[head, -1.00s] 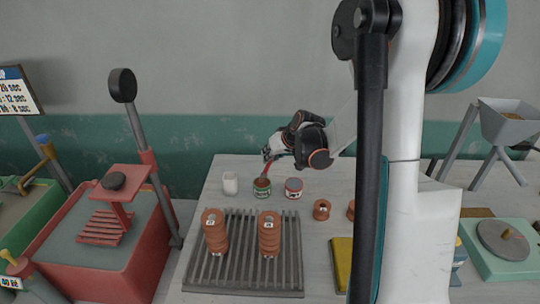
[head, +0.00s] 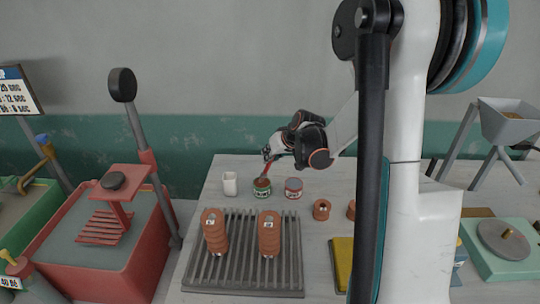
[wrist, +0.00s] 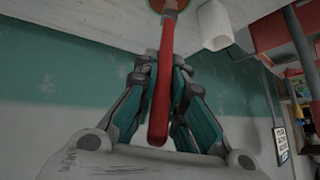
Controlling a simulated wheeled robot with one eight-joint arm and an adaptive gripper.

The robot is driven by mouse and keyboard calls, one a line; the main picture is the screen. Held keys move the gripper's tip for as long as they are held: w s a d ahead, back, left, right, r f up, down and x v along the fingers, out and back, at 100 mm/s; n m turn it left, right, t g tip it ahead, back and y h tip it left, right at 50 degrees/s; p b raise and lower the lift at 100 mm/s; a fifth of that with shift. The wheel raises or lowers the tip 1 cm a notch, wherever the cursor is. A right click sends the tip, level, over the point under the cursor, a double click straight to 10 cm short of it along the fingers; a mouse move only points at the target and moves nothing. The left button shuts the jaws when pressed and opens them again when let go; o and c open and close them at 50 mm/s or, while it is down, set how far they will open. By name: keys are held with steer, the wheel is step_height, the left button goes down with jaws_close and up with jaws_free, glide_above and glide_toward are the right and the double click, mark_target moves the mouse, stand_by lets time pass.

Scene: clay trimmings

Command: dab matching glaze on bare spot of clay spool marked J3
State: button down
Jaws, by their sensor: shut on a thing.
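My gripper (head: 269,155) is shut on a red-handled brush (wrist: 163,85) behind the rack. The brush's far end reaches the green-labelled glaze jar (head: 262,187); whether its tip touches the glaze cannot be told. A jar with a red label (head: 293,188) stands just right of the green one. Each has a small white tag, too small to read. No bare spot can be made out.
The grey slatted rack (head: 243,282) lies at the table's front. A white cup (head: 230,184) stands left of the jars. Small clay rings (head: 321,209) and a yellow block (head: 342,262) lie to the right. A red press (head: 100,265) stands left of the table.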

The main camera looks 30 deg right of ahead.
steer(key=shift+r, duration=0.1)
steer(key=shift+r+p, duration=2.3)
steer(key=shift+r, duration=1.1)
